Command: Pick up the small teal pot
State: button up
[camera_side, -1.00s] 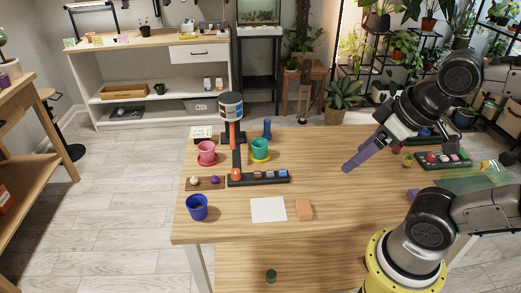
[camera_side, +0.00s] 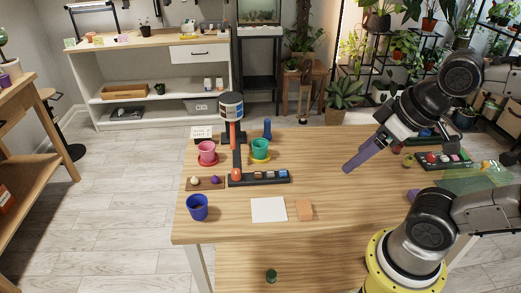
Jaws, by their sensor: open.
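The small teal pot (camera_side: 260,147) stands upright on a yellow saucer (camera_side: 260,160) toward the back of the wooden table, left of my arm. It looks empty of any plant, though its inside is too small to tell. My gripper (camera_side: 348,168) has purple fingers, is open and holds nothing. It hangs tilted down over the right part of the table, clearly apart from the pot and to its right. The gap between its fingers is hard to see from this side.
A pink pot (camera_side: 207,152) stands on a red saucer left of the teal pot. A black stand (camera_side: 237,160) rises between them. A dark tray (camera_side: 259,179) lies in front. A blue pot (camera_side: 197,207), white sheet (camera_side: 268,210) and orange block (camera_side: 304,210) are nearer. Table between pot and gripper is clear.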

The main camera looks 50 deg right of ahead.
jog(key=o, duration=0.3)
jog(key=shift+o, duration=0.2)
